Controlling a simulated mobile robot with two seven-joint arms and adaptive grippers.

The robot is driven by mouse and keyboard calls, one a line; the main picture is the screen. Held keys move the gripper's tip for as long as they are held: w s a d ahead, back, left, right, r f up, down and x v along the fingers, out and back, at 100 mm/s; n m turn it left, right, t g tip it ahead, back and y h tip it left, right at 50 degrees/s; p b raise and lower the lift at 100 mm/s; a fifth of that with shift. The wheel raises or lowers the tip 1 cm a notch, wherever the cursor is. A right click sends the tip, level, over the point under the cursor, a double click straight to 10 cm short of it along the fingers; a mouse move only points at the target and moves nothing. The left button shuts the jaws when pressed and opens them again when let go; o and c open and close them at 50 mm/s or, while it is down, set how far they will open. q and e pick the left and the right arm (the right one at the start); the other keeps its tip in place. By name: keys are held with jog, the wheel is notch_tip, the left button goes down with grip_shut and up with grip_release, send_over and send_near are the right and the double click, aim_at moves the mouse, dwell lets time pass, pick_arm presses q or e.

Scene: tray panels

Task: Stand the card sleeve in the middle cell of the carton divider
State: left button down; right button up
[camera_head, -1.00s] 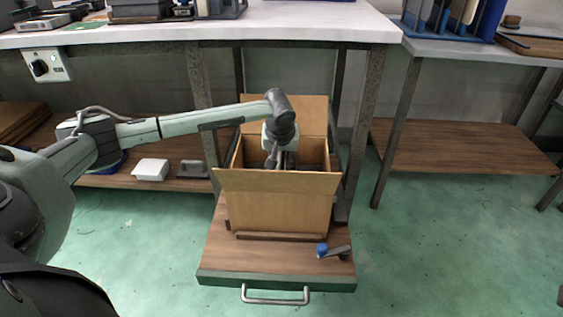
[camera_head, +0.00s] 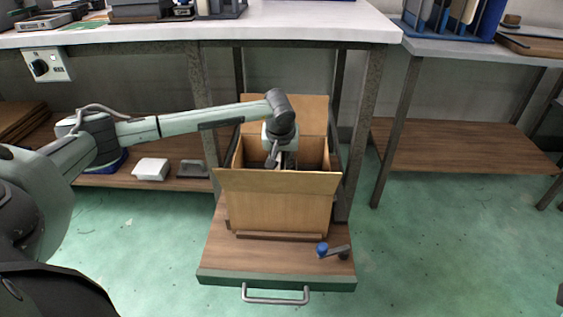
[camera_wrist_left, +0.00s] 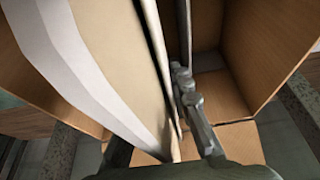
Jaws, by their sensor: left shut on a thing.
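The open carton (camera_head: 275,205) stands on a low wooden board, flaps folded out. My left gripper (camera_head: 280,155) points down inside the carton's mouth; the front flap hides the space below it. In the left wrist view, a large cream panel with a white band, apparently the card sleeve (camera_wrist_left: 110,65), runs close along the gripper. One grey finger (camera_wrist_left: 190,100) shows at its right side, and the gripper is shut on it. Brown carton walls (camera_wrist_left: 265,50) show to the right. The divider's cells cannot be made out clearly, nor which one the sleeve is over. My right gripper is not in view.
The board (camera_head: 225,260) has a metal handle (camera_head: 275,298) in front and a blue-knobbed lever (camera_head: 335,251) at its right. A white worktop (camera_head: 300,25) overhangs behind. A low shelf at left holds a white box (camera_head: 150,169). The green floor at right is clear.

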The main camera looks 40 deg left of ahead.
pick_arm(q)
jog(key=c, duration=1.3)
grip_release()
jog(key=o, duration=0.3)
jog(key=shift+r+p, duration=2.5)
jog(key=shift+r, duration=1.05)
